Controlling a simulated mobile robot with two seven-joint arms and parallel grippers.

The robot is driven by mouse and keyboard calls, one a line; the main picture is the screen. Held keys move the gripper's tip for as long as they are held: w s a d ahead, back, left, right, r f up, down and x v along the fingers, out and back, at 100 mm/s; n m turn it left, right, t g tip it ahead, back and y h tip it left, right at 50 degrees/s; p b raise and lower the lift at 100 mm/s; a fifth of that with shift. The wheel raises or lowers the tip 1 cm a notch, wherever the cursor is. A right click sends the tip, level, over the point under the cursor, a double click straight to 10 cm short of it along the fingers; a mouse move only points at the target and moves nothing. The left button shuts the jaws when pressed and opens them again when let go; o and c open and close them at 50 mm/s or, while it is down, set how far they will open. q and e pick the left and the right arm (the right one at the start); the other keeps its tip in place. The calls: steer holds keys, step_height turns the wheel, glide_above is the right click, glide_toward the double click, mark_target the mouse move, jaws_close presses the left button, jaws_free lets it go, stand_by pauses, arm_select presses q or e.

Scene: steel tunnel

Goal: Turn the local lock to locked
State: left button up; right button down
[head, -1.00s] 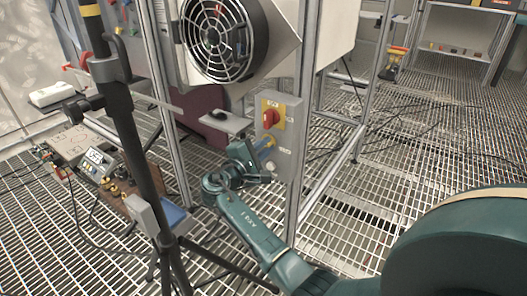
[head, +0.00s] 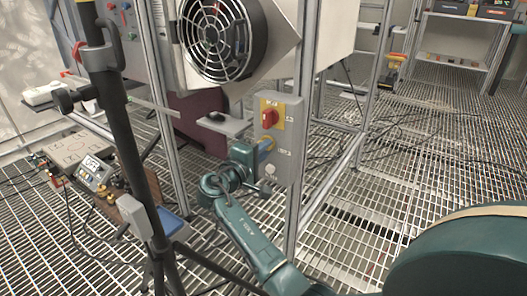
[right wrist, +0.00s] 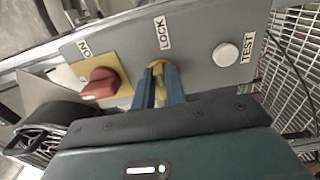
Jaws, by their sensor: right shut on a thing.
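The grey control box (head: 284,137) is fixed on a metal post in the middle of the head view. It carries a red rotary switch (head: 269,118) on a yellow plate. In the right wrist view the lock (right wrist: 156,67) is a yellow part below the LOCK label (right wrist: 162,33). My right gripper (right wrist: 160,76) has its two blue fingers shut on the lock. The fingers hide most of it, so I cannot tell which way it is turned. In the head view the right gripper (head: 263,153) reaches the box from the left. My left gripper is not in view.
A white TEST button (right wrist: 225,54) sits beside the lock, and the red switch (right wrist: 101,84) is on its other side. A fan (head: 222,40) hangs above. A black stand (head: 128,150) rises at left. Grating floor lies open at right.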

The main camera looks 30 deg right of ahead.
steer(key=c, duration=1.4)
jaws_free()
steer(key=shift+c, duration=0.2)
